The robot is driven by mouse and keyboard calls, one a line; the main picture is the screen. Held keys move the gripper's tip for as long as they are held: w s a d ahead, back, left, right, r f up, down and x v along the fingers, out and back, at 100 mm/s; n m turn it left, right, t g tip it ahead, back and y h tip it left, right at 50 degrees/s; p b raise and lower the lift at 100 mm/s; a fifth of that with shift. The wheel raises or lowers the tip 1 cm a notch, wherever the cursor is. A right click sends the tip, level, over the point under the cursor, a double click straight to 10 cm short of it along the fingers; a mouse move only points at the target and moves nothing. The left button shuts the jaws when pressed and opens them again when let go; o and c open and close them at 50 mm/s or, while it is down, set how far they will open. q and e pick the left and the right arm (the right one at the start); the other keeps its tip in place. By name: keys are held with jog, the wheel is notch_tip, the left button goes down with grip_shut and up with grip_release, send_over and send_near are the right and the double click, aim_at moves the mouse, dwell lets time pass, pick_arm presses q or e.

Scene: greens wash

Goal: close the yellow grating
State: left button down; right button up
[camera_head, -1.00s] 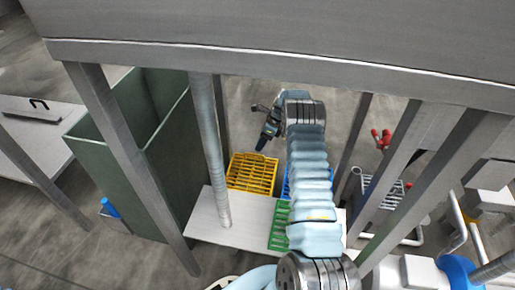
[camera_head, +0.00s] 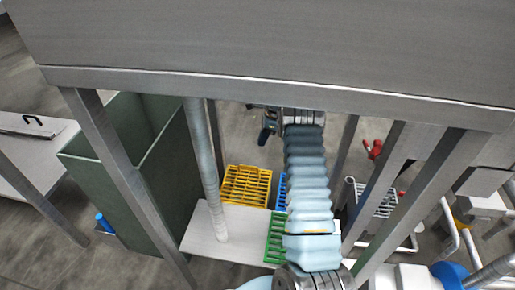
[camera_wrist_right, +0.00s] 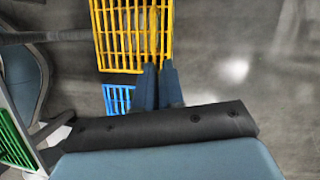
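The yellow grating (camera_head: 246,186) shows in the head view beside the far edge of a white board, left of my right arm. In the right wrist view the yellow grating (camera_wrist_right: 132,35) fills the top middle, its bars facing the camera. My right gripper (camera_head: 267,131) is beyond the yellow grating in the head view, partly hidden by the grey beam. In the wrist view its two dark blue fingers (camera_wrist_right: 158,66) are nearly together, with nothing seen between them. Their tips overlap the grating's lower edge in the picture; I cannot tell if they touch. My left gripper is out of view.
A blue grating (camera_head: 281,190) and a green grating (camera_head: 275,238) lie close to the yellow one, partly behind my right arm. The white board (camera_head: 212,250) is below. A grey beam (camera_head: 280,92) and metal legs (camera_head: 206,165) frame the space. A green bin (camera_head: 150,175) stands left.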

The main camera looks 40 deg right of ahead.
aim_at(249, 167)
jog(key=a+r+n+h, duration=0.1)
jog(key=a+n, duration=0.1)
jog(key=n, duration=0.2)
jog(key=a+r+n+h, duration=0.1)
jog(key=a+n+h, duration=0.1)
jog(key=n, duration=0.3)
jog(key=a+r+n+h+b, duration=0.1)
jog(key=a+n, duration=0.1)
jog(key=n, duration=0.2)
jog(key=shift+w+a+n+h, duration=0.2)
jog(key=shift+w+n+h, duration=0.1)
jog(key=shift+h, duration=0.1)
grip_shut()
jog(key=f+b, duration=0.1)
jog(key=f, duration=0.3)
jog(key=f+n+b, duration=0.1)
jog(key=f, duration=0.3)
jog(key=w+f+n+b, duration=0.1)
jog(key=f, duration=0.3)
jog(key=shift+w+d+f+h, duration=0.1)
jog(key=shift+d+f+h, duration=0.1)
jog(key=shift+d+h, duration=0.1)
jog(key=shift+a+f, duration=0.1)
jog(key=shift+f, duration=0.25)
